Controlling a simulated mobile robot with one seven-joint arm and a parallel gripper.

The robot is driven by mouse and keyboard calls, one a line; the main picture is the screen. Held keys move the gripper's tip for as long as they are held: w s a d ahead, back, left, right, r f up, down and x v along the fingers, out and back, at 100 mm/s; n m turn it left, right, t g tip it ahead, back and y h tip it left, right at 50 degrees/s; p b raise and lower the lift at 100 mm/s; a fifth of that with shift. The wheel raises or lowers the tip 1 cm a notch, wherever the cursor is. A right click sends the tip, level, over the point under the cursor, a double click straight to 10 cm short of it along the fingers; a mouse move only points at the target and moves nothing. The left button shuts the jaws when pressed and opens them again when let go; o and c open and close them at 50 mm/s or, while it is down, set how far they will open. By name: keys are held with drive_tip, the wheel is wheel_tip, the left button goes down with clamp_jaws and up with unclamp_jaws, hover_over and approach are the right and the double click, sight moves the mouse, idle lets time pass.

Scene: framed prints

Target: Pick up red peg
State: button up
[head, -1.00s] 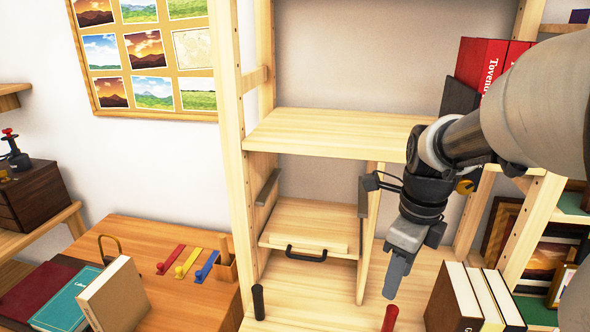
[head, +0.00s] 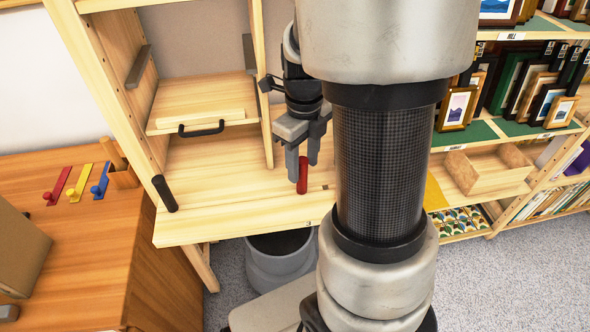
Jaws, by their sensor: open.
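The red peg (head: 302,175) stands upright on the light wooden shelf desk (head: 225,222), near its front right part. My gripper (head: 302,172) points down at the peg, with its two grey fingers apart. The peg shows between and just in front of the fingertips. I cannot tell whether the fingers touch it. A black peg (head: 164,193) stands at the left front of the same desk, leaning slightly in the picture.
A grey bin (head: 280,262) stands below the desk edge. Shelves with framed prints (head: 456,108) are at right. My arm hides the middle right.

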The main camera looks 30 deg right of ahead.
sight(302, 180)
drive_tip(key=f+b, duration=0.1)
drive_tip(key=f, duration=0.1)
drive_tip(key=f+b, duration=0.1)
drive_tip(key=f, duration=0.2)
drive_tip(key=shift+s+a+f+b, duration=0.15)
drive_tip(key=shift+s+f+b, duration=0.05)
drive_tip(key=shift+f+b, duration=0.15)
clamp_jaws()
